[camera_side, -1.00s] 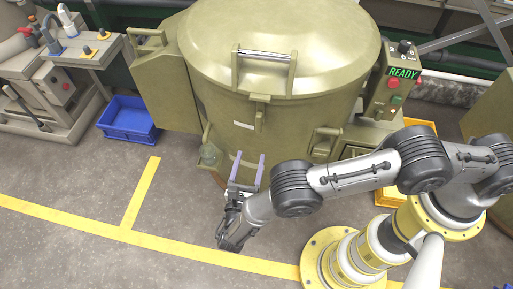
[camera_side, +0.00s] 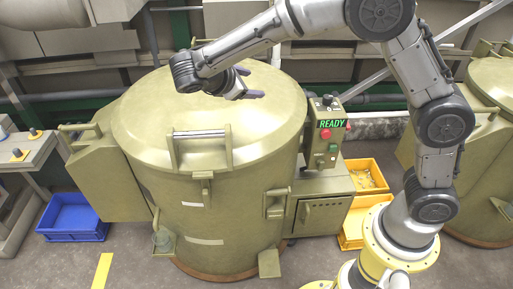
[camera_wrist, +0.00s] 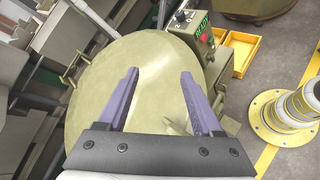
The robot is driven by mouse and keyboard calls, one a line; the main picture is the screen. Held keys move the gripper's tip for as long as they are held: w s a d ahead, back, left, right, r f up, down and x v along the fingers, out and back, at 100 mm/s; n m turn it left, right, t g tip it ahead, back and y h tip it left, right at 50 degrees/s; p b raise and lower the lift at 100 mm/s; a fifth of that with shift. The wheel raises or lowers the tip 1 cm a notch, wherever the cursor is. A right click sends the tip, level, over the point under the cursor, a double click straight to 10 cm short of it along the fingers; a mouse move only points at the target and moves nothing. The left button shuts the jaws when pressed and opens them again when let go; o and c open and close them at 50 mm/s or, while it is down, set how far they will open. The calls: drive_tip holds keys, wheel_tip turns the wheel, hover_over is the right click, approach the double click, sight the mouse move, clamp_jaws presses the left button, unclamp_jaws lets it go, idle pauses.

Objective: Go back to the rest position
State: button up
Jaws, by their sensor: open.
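My gripper (camera_side: 250,84) is raised above the domed lid of the olive-green plating barrel (camera_side: 215,215) in the side view. In the wrist view my gripper (camera_wrist: 160,82) shows two purple fingers spread apart with nothing between them. The barrel's round lid (camera_wrist: 150,60) lies behind and below the fingers. The lid is shut, with its bar handle (camera_side: 200,135) at the front. I cannot tell the exact height of the gripper over the lid.
A control box (camera_side: 325,135) reading READY stands at the barrel's right. Yellow bins (camera_side: 365,177) are beside it, and a blue bin (camera_side: 72,218) is on the floor at left. A second barrel (camera_side: 485,150) stands at far right.

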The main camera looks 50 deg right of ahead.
drive_tip(key=s+d+r+m+y, duration=0.3)
drive_tip(key=s+d+m, duration=0.15)
drive_tip(key=s, duration=0.45)
drive_tip(key=s+d+r+m+y, duration=0.3)
drive_tip(key=s+d, duration=0.2)
drive_tip(key=s, duration=0.5)
drive_tip(key=s+a+f+m+t+y, duration=0.3)
drive_tip(key=s+a+f+m+y, duration=0.2)
drive_tip(key=s+a, duration=0.3)
drive_tip(key=shift+s+f+y, duration=0.15)
drive_tip(key=shift+f+y, duration=0.15)
drive_tip(key=shift+f, duration=0.2)
